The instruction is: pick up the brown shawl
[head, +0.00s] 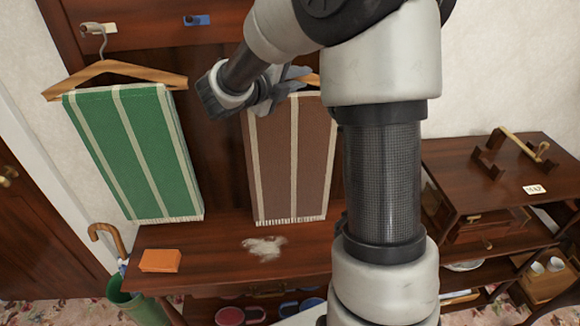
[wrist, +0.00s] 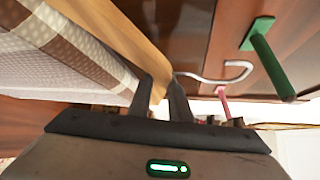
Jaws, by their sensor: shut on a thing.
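The brown shawl (head: 311,160), with cream stripes and a fringed lower edge, hangs over a wooden hanger (head: 308,80) below my arm. In the wrist view the shawl (wrist: 75,50) drapes at the upper left, beside the hanger's wooden bar (wrist: 125,45). My gripper (head: 288,76) is at the top of this hanger. In the wrist view its fingers (wrist: 162,90) are shut at the hanger's middle, where the metal hook (wrist: 215,78) begins. The hook's tip is close to a pink peg (wrist: 222,104); I cannot tell whether they touch. My arm hides the hook in the head view.
A green striped shawl (head: 128,150) hangs on another hanger at the left, from a white peg (head: 93,28). A blue peg (head: 197,20) is bare. An orange box (head: 160,260) lies on the bench (head: 210,250). A shelf unit (head: 480,200) stands at right.

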